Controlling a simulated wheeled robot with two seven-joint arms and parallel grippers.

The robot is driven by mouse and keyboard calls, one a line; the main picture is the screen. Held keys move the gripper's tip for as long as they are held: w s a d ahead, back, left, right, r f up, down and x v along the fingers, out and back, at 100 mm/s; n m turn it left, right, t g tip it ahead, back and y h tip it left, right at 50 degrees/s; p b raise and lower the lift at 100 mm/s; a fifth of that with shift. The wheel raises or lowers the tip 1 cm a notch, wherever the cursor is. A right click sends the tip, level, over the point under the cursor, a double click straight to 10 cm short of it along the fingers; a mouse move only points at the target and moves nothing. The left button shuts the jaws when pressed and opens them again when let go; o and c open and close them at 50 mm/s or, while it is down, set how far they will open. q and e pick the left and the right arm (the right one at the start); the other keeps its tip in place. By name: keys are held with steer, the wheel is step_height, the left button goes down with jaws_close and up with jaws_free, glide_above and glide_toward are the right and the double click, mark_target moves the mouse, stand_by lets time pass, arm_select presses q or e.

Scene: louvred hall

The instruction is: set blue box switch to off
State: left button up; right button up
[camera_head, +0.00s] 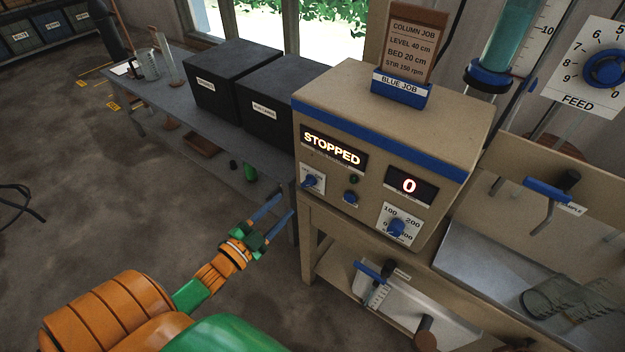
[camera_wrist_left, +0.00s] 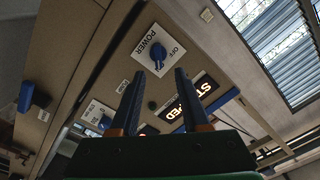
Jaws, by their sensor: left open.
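The blue box is a beige unit with a blue stripe (camera_head: 375,118), on a beige stand. Its lit displays read STOPPED (camera_head: 333,148) and 0 (camera_head: 409,186). Its power switch, a blue knob (camera_head: 311,181) on a white plate, is at the lower left of the front face. In the left wrist view the knob (camera_wrist_left: 158,55) lies beyond the fingertips, on a plate marked POWER and OFF; I cannot tell which way it points. My left gripper (camera_head: 286,205) is open and empty, in front of and left of the switch, apart from it. My right gripper is not in view.
A small blue knob (camera_head: 350,198) and a blue dial (camera_head: 397,228) share the front face. A BLUE JOB card (camera_head: 412,50) stands on top. Black boxes (camera_head: 232,75) sit on the table at left. A blue-handled valve (camera_head: 372,270) is below. Open floor lies left.

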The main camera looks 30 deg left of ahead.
mark_target(305, 186)
arm_select(q)
steer(key=w+b, duration=0.1)
steer(key=w, duration=0.1)
steer(key=w+b, duration=0.1)
steer(key=w, duration=0.2)
steer(key=w+d+b, duration=0.1)
steer(key=w, duration=0.2)
steer(key=shift+w+f+b, duration=0.1)
steer(key=shift+f+b, duration=0.1)
steer(key=shift+b, duration=0.15)
steer(key=shift+w+d+r, duration=0.1)
steer(key=shift+w+r, duration=0.05)
steer(key=shift+w, duration=0.45)
jaws_close()
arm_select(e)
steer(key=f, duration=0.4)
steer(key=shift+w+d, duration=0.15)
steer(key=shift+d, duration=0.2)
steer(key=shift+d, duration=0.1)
